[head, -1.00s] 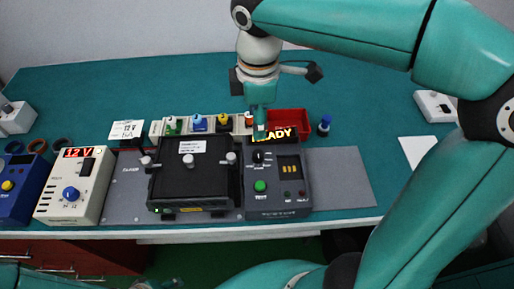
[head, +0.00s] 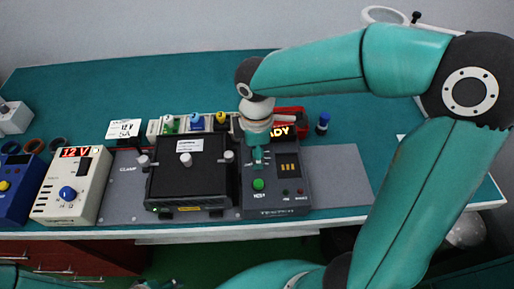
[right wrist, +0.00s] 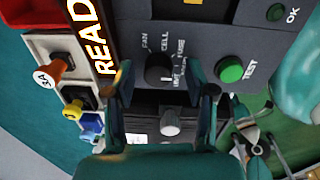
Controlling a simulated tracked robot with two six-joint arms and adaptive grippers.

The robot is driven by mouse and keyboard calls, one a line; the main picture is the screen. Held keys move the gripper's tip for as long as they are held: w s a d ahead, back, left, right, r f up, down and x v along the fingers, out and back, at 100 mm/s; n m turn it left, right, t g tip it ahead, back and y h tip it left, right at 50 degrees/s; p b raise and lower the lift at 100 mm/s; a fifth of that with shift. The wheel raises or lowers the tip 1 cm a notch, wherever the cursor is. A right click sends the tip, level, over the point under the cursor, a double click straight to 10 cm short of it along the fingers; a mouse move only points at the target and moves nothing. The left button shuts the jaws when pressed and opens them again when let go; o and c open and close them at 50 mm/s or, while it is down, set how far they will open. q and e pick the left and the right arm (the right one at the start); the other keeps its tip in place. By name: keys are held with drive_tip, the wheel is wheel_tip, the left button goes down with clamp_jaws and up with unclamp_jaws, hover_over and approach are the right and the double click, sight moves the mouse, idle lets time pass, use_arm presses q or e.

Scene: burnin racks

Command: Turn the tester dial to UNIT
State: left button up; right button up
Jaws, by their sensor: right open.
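The grey tester (head: 292,204) stands on the bench with a lit display (head: 284,132), partly hidden, that reads READY in the right wrist view (right wrist: 90,45). Its black dial (right wrist: 158,70) sits beside the labels FAN, CELL, FUSE and a partly covered one that looks like UNIT. Which label the dial points at is not clear. My right gripper (head: 258,160) is over the tester and hides the dial in the head view. In the right wrist view my right gripper (right wrist: 160,88) is open, its fingers on either side of the dial; contact is unclear. My left gripper (head: 158,284) shows only partly at the bottom edge.
A green TEST button (right wrist: 229,69) is close to the dial. A black box with clamp knobs (head: 190,184) stands left of the tester. A power supply reading 12 V (head: 88,192) is further left. Several coloured parts sit in a rack (head: 153,129) behind. A red bin (head: 291,110) is behind the tester.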

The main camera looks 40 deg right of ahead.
clamp_jaws()
drive_tip(key=shift+f+m, duration=0.1)
drive_tip(key=shift+m, duration=0.3)
drive_tip(key=m+b, duration=0.1)
drive_tip(key=m, duration=0.1)
drive_tip(key=shift+m, duration=0.4)
drive_tip(key=shift+m+b, duration=0.8)
drive_tip(key=shift+m, duration=1.4)
